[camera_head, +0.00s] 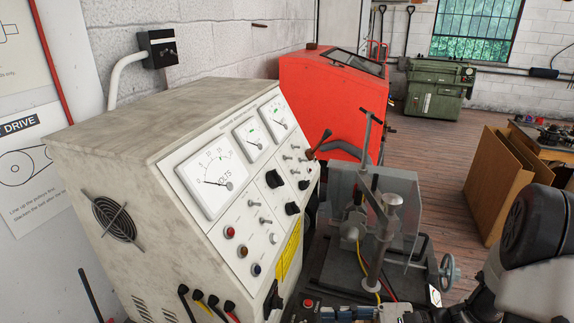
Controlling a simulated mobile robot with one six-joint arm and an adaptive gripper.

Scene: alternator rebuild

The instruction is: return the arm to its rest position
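Part of my arm (535,235), a black rounded joint cap with grey link below it, shows at the lower right edge. The rest of the arm runs out of the picture. I cannot make out my gripper here, so whether it is open or holds anything does not show.
A worn white test bench (150,165) with meters and knobs fills the left. Right of it stands a grey machine stand (400,200) with an upright post and handwheel. Behind are a red cabinet (325,100) and a green machine (437,88). Cardboard (500,180) stands at right. Wooden floor (425,150) shows between.

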